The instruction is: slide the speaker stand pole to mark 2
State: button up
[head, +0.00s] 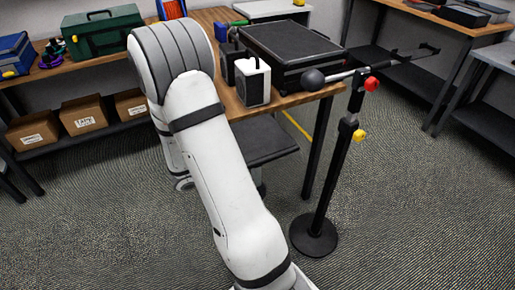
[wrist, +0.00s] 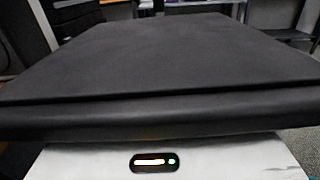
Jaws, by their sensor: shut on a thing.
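The speaker stand pole (head: 335,170) is a thin black upright on a round black base (head: 313,236), right of the table in the head view. It carries a yellow knob (head: 360,135), a red knob (head: 371,84) and a slanting bar with a dark ball (head: 313,79) at its left end. I cannot make out mark 2. My white arm rises across the middle and bends at the top. My gripper's fingers show in neither view. A broad dark surface (wrist: 165,65) fills most of the wrist view, above a white part with a small lit indicator. I cannot tell what this surface is.
The wooden table (head: 290,100) bears a black case (head: 300,45) and a white box (head: 252,82), close left of the pole. Shelves with cardboard boxes (head: 83,115) stand at left. Another table (head: 455,22) stands at back right. Carpet right of the stand is clear.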

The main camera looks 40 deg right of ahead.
aim_at(256, 136)
grip_shut()
jog(key=shift+r, duration=0.1)
notch_tip(256, 136, up, 7)
jog(key=p, duration=0.6)
jog(key=shift+r, duration=0.1)
jog(key=o, duration=0.7)
grip_release()
jog(key=shift+f, duration=0.2)
